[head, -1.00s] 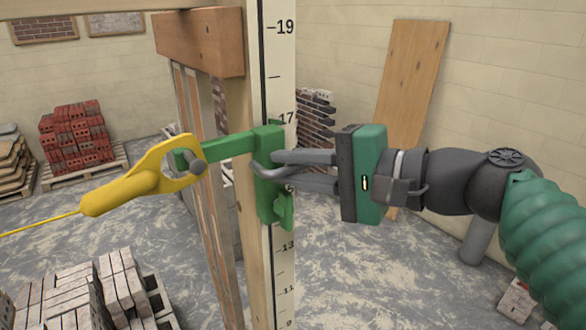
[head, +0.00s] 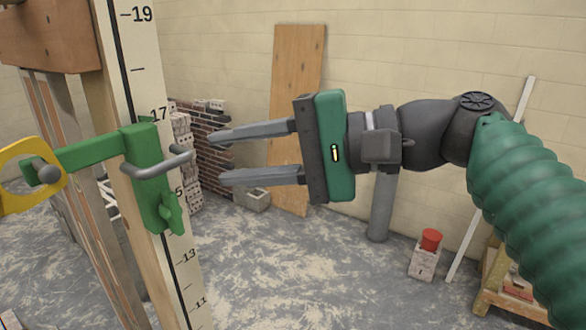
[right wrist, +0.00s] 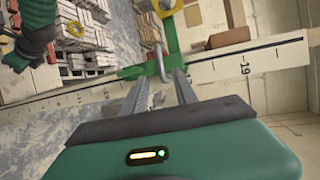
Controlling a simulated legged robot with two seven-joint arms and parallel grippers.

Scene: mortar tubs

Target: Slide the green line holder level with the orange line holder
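The green line holder (head: 150,170) is clamped on a wooden post with a numbered scale (head: 140,75), its body spanning roughly from 17 down to below 15. It has a grey bar handle (head: 158,165) and a wing-shaped green knob low down. A yellow line block (head: 25,190) hangs on the peg of its arm at the left edge. My right gripper (head: 222,155) is open and empty, its fingertips just right of the handle and apart from it. In the right wrist view the handle (right wrist: 158,68) shows just beyond and between the fingers. I see no orange line holder. My left gripper is out of view.
A wooden board (head: 297,120) leans on the back wall. A brick stack (head: 205,140) stands behind the post. A red object on a block (head: 430,240) and a wooden stand (head: 510,290) are at lower right. The floor between is clear.

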